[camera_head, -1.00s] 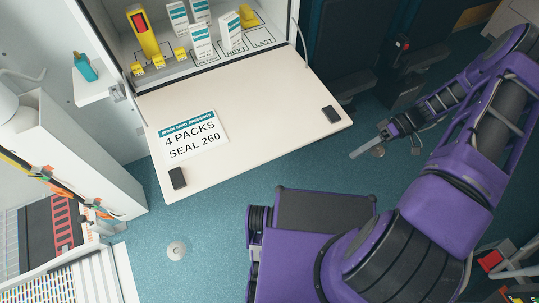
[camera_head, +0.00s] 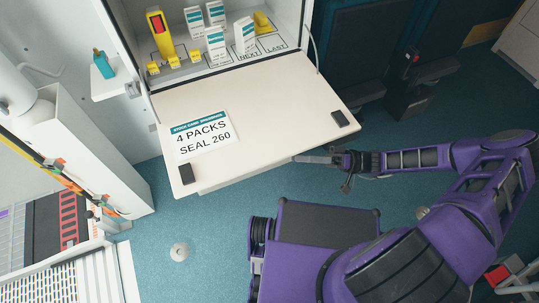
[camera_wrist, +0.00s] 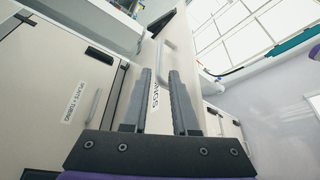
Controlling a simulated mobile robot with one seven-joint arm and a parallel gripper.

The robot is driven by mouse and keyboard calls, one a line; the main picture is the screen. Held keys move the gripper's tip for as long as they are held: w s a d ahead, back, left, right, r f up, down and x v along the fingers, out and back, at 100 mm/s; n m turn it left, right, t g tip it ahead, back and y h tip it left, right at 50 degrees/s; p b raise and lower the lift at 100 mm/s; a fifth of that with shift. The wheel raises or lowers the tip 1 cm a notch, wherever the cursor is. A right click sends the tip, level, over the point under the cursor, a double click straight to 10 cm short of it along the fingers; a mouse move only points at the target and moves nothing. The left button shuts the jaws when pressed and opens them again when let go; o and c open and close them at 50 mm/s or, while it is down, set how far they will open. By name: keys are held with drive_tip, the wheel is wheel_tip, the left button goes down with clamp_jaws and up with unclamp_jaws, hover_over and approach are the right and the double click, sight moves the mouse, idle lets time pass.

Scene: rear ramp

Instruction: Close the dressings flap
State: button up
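The dressings flap (camera_head: 270,110) hangs open from the cabinet's lower edge as a cream, roughly level board. Its inner face carries a "4 PACKS SEAL 260" card (camera_head: 203,136) and two black catches, one near each front corner. In the wrist view, the flap's outer face (camera_wrist: 153,45) shows from below, with a bar handle (camera_wrist: 168,50) and an upright label partly hidden between the fingers. My gripper (camera_head: 300,159) is at the flap's front edge, right of its middle, with the tips partly under it. In the wrist view, my gripper (camera_wrist: 160,75) is open with nothing between its fingers; contact cannot be told.
The open cabinet holds white packs (camera_head: 216,44), a yellow-and-red box (camera_head: 160,32) and yellow pieces. A teal bottle (camera_head: 103,64) stands on a side shelf at left. Dark seats (camera_head: 360,50) stand behind at right.

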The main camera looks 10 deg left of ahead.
sight(270, 157)
drive_tip(key=x, duration=0.9)
drive_tip(key=shift+s+a, duration=0.15)
drive_tip(key=shift+a, duration=0.05)
clamp_jaws()
idle(1.0)
